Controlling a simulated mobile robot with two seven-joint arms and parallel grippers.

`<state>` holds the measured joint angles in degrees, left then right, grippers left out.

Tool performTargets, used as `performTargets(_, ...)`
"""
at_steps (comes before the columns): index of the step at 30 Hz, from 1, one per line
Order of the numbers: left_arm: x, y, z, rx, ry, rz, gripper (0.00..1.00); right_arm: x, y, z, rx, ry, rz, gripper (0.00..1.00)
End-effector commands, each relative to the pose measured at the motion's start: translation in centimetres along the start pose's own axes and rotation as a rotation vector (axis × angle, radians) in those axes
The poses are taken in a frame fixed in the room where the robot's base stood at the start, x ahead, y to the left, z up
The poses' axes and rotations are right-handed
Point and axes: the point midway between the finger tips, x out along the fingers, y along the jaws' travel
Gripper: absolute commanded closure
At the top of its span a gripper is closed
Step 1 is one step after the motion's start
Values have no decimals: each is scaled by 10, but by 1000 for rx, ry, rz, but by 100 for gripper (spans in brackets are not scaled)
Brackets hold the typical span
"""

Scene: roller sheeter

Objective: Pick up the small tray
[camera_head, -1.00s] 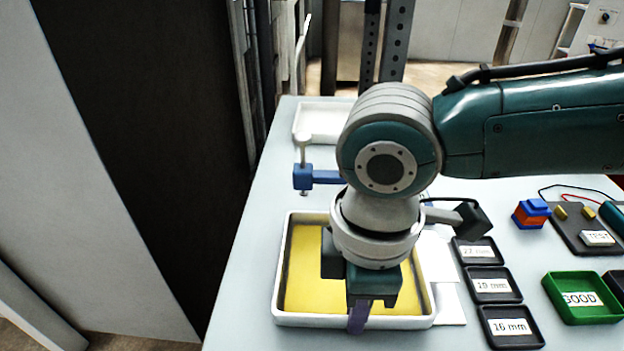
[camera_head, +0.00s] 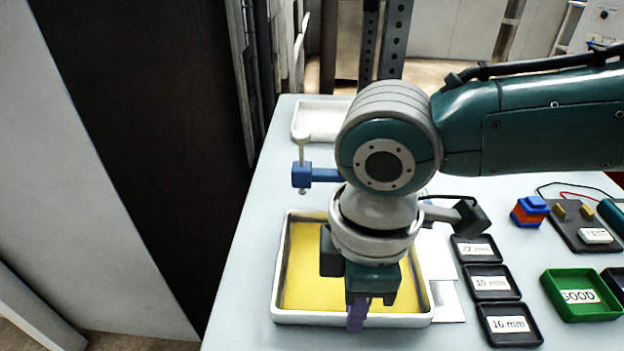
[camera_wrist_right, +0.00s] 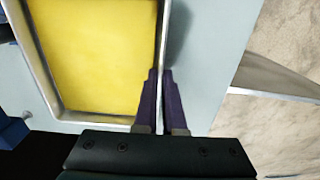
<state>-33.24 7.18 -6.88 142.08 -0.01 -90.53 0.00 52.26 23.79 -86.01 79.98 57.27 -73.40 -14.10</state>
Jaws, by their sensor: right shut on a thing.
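A white-rimmed tray with a yellow floor (camera_head: 300,317) sits on the table below my right arm. In the right wrist view its pale rim (camera_wrist_right: 162,35) runs up to my fingers. My right gripper (camera_head: 356,322) points down at the tray's near wall. In the right wrist view its two purple fingers (camera_wrist_right: 157,75) are close together, one on each side of that wall, shut on it. The tray looks flat on the table; I cannot tell if it is lifted at all. My wrist hides part of its middle and far side. My left gripper is not in view.
Another white tray (camera_head: 318,112) lies at the back left. A blue clamp-like part (camera_head: 302,175) stands behind the yellow-floored tray. To the right are several black labelled trays (camera_head: 508,324), a green GOOD bin (camera_head: 580,315) and an orange-and-blue block (camera_head: 529,211). Table is clear at front left.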

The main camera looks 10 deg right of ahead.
Motion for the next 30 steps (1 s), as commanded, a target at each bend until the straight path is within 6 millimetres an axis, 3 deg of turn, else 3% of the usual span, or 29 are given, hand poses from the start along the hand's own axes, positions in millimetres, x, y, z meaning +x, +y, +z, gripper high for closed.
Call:
performTargets(8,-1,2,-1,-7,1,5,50,-2,0,-1,0,2,1,100)
performTargets(14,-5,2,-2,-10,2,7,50,-18,1,-1,-1,4,2,100)
performTargets(20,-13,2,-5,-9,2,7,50,-57,2,-1,-1,5,4,100)
performTargets(30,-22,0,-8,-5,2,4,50,-141,2,-1,-2,5,6,100)
